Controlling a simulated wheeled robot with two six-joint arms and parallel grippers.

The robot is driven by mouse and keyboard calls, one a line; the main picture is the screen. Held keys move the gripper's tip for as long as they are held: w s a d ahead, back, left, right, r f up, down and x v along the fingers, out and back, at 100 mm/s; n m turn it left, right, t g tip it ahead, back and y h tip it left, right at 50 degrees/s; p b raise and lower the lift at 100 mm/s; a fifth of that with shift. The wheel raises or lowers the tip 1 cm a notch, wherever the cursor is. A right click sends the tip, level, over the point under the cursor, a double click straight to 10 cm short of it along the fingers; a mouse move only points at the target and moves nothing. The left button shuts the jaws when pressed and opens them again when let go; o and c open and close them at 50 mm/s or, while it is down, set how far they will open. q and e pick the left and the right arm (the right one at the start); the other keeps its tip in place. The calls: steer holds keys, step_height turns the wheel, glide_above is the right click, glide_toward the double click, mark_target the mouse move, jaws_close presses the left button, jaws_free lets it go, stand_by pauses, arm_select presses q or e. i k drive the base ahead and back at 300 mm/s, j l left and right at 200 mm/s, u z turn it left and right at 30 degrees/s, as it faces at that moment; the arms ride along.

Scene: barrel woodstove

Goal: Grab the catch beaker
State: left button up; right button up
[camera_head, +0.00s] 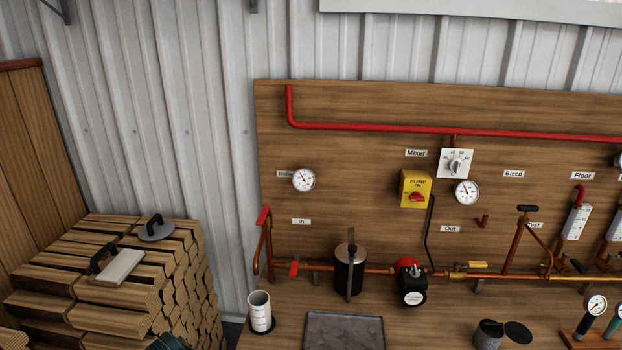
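A white cylindrical beaker (260,311) with dark marks on its side stands upright at the left end of the wooden bench, on a dark round base. It looks like the catch beaker. Its open top faces up, and nothing is touching it from above.
A grey tray (344,331) lies to the beaker's right. A black cylinder (349,268), a pump (411,282) and copper pipes run behind. A grey cup (488,334) stands further right. Stacked firewood (115,290) is at left, with a grey handled block (120,267) on top.

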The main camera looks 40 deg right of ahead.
mark_target(261, 311)
steer(key=z, duration=0.85)
